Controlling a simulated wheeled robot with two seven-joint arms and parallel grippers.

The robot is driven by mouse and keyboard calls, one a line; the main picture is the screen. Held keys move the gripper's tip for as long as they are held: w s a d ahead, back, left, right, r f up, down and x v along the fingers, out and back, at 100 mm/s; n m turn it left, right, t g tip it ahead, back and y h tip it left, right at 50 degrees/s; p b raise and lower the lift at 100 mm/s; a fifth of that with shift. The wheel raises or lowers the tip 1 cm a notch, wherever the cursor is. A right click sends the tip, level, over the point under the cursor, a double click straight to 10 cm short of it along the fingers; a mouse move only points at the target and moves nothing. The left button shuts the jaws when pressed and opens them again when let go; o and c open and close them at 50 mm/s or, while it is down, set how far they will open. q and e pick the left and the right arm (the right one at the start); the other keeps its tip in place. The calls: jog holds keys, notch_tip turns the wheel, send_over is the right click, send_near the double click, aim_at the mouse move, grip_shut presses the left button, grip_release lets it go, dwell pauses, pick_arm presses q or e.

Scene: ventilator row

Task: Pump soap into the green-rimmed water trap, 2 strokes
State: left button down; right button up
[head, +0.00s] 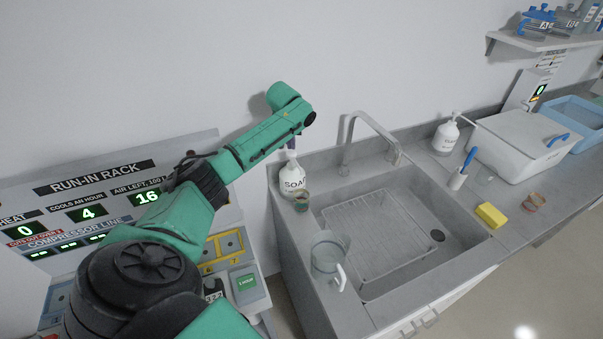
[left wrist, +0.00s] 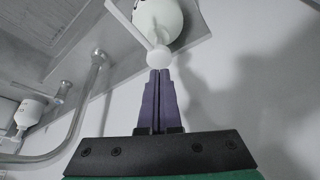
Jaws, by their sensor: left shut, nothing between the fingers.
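The white soap pump bottle (head: 292,182) stands upright at the sink's back left corner. A small clear cup with a green rim, the water trap (head: 301,201), stands close in front of it. My left gripper (head: 292,143) is shut and empty, pointing down just above the bottle's pump. In the left wrist view my gripper's purple fingers (left wrist: 160,75) are pressed together, with their tips at the white pump head (left wrist: 158,57); whether they touch it I cannot tell. The bottle body (left wrist: 160,20) lies beyond. The trap is not clear in that view. My right gripper is not in view.
A clear jug (head: 327,257) stands at the sink's left front, near the wire rack (head: 375,232). The tap (head: 350,140) rises behind. A second pump bottle (head: 446,137), yellow sponge (head: 491,215), orange-rimmed trap (head: 533,202) and white box (head: 520,150) are to the right.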

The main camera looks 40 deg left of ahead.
aim_at(291, 153)
pick_arm(q)
jog(key=shift+f, duration=0.1)
dwell(0.3)
jog(key=shift+f+b, duration=0.5)
jog(key=shift+f, duration=0.95)
jog(key=shift+r+p, duration=0.55)
jog(key=shift+r, duration=1)
jog(key=shift+r, duration=0.1)
notch_tip(291, 153, up, 6)
jog(key=shift+f, duration=0.1)
